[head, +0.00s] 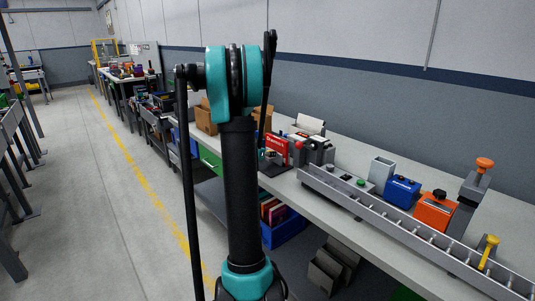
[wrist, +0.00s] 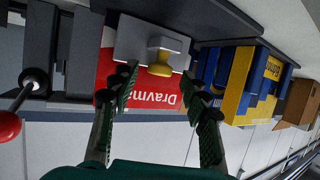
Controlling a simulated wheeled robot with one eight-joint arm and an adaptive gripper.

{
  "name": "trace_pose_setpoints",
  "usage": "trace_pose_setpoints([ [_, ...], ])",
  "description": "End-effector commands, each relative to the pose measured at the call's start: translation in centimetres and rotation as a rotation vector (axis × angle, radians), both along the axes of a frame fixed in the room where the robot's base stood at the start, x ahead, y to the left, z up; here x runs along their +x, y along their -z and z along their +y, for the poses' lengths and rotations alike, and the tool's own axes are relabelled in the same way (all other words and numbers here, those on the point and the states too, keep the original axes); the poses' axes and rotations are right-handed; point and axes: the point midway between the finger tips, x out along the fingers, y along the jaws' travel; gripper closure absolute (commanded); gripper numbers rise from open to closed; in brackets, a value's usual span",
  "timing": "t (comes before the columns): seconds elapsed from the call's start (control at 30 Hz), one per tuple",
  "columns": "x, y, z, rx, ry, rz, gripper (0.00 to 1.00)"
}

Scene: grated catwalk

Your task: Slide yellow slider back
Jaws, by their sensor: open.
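The yellow slider knob (wrist: 160,56) shows in the wrist view, standing on a light grey plate (wrist: 135,42) in front of a red box with white lettering (wrist: 110,75). My gripper (wrist: 159,80) is open and empty. Its two green-padded fingertips are at either side of the knob's end, with gaps between; I cannot tell how far the knob reaches between them. In the head view my arm hides the knob and most of the gripper; the red box (head: 277,143) shows just right of the arm.
In the wrist view, a lever with a red ball (wrist: 8,126) is at left, a blue and yellow box (wrist: 240,80) at right. In the head view, a grey rail (head: 400,232) runs along the bench's front, with a blue box (head: 402,192) and orange box (head: 435,211) behind.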

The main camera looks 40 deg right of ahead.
Motion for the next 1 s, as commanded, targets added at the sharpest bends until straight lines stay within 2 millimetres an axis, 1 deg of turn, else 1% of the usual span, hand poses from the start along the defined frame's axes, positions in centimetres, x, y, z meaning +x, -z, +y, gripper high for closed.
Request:
trace_pose_setpoints([
  [0.13, 0.3, 0.3, -0.7, 0.000, 0.000, -0.001, 0.54],
  [0.4, 0.3, 0.3, -0.7, 0.000, 0.000, 0.000, 0.54],
  [0.47, 0.3, 0.3, -0.7, 0.000, 0.000, 0.000, 0.60],
  [0.7, 0.3, 0.3, -0.7, 0.000, 0.000, 0.000, 0.90],
  [0.8, 0.3, 0.3, -0.7, 0.000, 0.000, 0.000, 1.00],
  [0.9, 0.3, 0.3, -0.5, 0.000, 0.000, 0.000, 1.00],
  [1.0, 0.3, 0.3, 0.7, 0.000, -0.002, 0.000, 1.00],
])
